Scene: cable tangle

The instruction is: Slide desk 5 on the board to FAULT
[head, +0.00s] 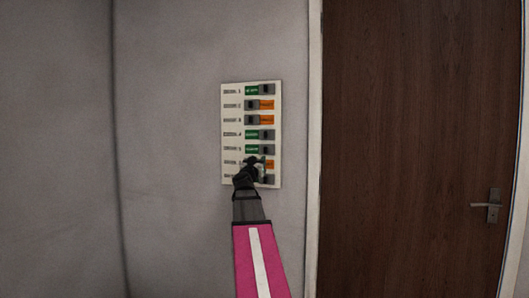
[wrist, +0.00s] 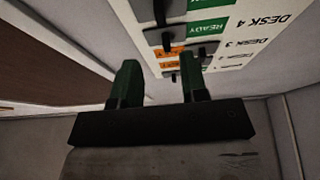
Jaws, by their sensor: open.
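The board (head: 225,172) is a pale panel on the grey wall with several labelled rows, each with a sliding cover. The desk 5 row shows a green window (head: 251,149), with its grey slider (head: 267,149) at the right end. In the wrist view, what seems to be the desk 5 slider (wrist: 146,9) is at the top edge, its small dark knob pointing down and its label out of frame. My gripper (head: 256,162) is open and empty just below the desk 5 row, covering part of the lower rows. Its two fingers (wrist: 158,72) stand apart, no knob visibly between them.
Desk 4 (head: 251,134) just above shows green READY, its slider right. Desks 2 and 3 show orange, and orange (head: 270,164) shows in the row below desk 5. A brown door (head: 415,130) with a handle (head: 493,205) stands to the right. Bare wall lies left.

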